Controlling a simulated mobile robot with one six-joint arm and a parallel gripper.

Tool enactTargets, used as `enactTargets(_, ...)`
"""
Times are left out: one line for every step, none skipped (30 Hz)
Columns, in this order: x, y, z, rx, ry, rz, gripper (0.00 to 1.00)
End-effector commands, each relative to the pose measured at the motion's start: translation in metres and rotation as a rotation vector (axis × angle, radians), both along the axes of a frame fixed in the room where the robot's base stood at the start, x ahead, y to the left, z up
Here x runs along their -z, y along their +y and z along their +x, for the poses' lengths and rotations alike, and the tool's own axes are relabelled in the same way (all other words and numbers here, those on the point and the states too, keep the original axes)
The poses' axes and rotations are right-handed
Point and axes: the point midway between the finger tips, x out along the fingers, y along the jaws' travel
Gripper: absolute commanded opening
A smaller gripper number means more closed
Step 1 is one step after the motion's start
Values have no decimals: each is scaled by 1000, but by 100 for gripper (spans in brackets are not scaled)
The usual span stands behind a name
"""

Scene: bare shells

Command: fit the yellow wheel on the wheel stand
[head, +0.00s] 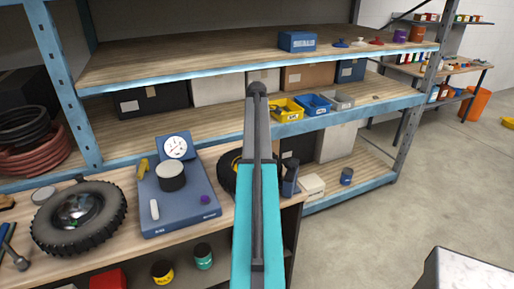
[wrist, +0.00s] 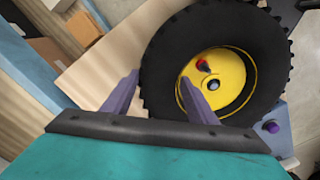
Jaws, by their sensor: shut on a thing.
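The yellow wheel has a black knobbly tyre and a yellow hub (wrist: 215,80) with a red-tipped part and a grey round part in it. It fills the right half of the wrist view; in the head view only a sliver of its tyre (head: 226,174) shows beside my arm. My gripper (wrist: 159,76) is shut on the tyre's near edge, one purple finger on each side. I cannot make out the wheel stand for certain; a dark blue upright piece (head: 291,178) stands just right of my arm. Whether the hub sits on anything is hidden.
A blue gauge unit (head: 180,215) with a dial and dark cylinder stands left of the wheel; its purple knob (wrist: 271,127) shows in the wrist view. The blue-framed shelf (head: 220,68) rises behind. Open floor (head: 400,225) lies right.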

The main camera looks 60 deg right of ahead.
Motion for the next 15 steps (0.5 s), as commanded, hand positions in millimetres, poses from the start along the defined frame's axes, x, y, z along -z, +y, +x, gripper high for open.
enactTargets(0, 0, 0, 0, 0, 0, 10)
enactTargets(1, 0, 0, 0, 0, 0, 10)
enactTargets(1, 0, 0, 0, 0, 0, 10)
enactTargets(2, 0, 0, 0, 0, 0, 10)
enactTargets(2, 0, 0, 0, 0, 0, 10)
enactTargets(3, 0, 0, 0, 0, 0, 10)
enactTargets(3, 0, 0, 0, 0, 0, 10)
enactTargets(4, 0, 0, 0, 0, 0, 10)
enactTargets(4, 0, 0, 0, 0, 0, 10)
enactTargets(5, 0, 0, 0, 0, 0, 10)
enactTargets(5, 0, 0, 0, 0, 0, 10)
enactTargets(6, 0, 0, 0, 0, 0, 10)
enactTargets(6, 1, 0, 0, 0, 0, 10)
enactTargets(7, 1, 0, 0, 0, 0, 10)
enactTargets(7, 1, 0, 0, 0, 0, 10)
